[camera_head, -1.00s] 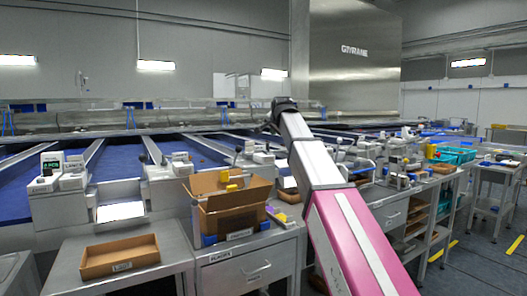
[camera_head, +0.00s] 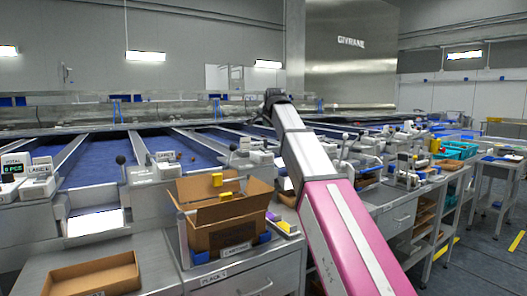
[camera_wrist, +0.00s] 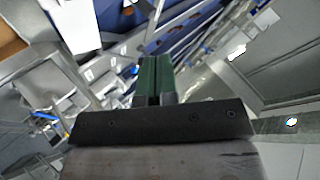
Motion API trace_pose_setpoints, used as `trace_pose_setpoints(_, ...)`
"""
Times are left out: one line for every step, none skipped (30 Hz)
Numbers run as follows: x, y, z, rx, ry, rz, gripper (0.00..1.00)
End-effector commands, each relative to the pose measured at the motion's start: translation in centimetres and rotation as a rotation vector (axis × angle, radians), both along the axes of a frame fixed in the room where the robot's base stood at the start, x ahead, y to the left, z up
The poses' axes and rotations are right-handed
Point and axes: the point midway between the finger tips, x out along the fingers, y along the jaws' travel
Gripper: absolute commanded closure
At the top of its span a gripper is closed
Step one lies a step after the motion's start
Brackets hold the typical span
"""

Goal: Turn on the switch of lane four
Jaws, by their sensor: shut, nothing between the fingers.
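My gripper shows in the wrist view (camera_wrist: 153,80) as two green fingers, shut against each other with nothing between them. Levers with dark round knobs stand at the lane ends: one at left (camera_head: 120,161), one near the middle (camera_head: 233,148) and others farther right. I cannot tell which belongs to lane four, or whether any switch is on. My gripper appears to touch nothing.
An open cardboard box (camera_head: 223,240) stands on the near steel bench, with a shallow brown tray (camera_head: 92,280) at its left. White label units (camera_head: 168,168) crowd the lane ends. A teal crate (camera_head: 458,150) stands farther right. Floor (camera_head: 480,236) is free at the right.

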Motion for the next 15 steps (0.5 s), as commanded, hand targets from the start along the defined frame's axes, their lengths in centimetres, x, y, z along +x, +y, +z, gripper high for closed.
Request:
trace_pose_setpoints(0.0, 0.0, -0.3, 0.000, 0.000, 0.000, 1.00)
trace_pose_setpoints(0.0, 0.0, -0.5, 0.000, 0.000, 0.000, 1.00)
trace_pose_setpoints(0.1, 0.1, -0.9, 0.000, 0.000, 0.000, 1.00)
trace_pose_setpoints(0.1, 0.1, -1.2, 0.000, 0.000, 0.000, 1.00)
trace_pose_setpoints(0.1, 0.1, -1.6, 0.000, 0.000, 0.000, 1.00)
trace_pose_setpoints(0.2, 0.2, -2.1, 0.000, 0.001, 0.000, 1.00)
trace_pose_setpoints(0.2, 0.2, -2.5, 0.000, 0.001, 0.000, 1.00)
trace_pose_setpoints(0.3, 0.2, -2.8, 0.000, 0.001, 0.000, 1.00)
trace_pose_setpoints(0.3, 0.3, -3.3, 0.000, 0.001, 0.000, 1.00)
trace_pose_setpoints(0.4, 0.3, -3.7, 0.000, 0.001, 0.000, 1.00)
trace_pose_setpoints(0.4, 0.3, -4.1, 0.000, 0.001, 0.000, 1.00)
trace_pose_setpoints(0.5, 0.4, -4.6, 0.000, 0.001, 0.000, 1.00)
trace_pose_setpoints(0.6, 0.4, -5.0, 0.000, 0.001, 0.000, 1.00)
trace_pose_setpoints(0.6, 0.5, -5.4, 0.000, 0.001, 0.000, 1.00)
trace_pose_setpoints(0.6, 0.5, -5.8, 0.000, 0.001, 0.000, 1.00)
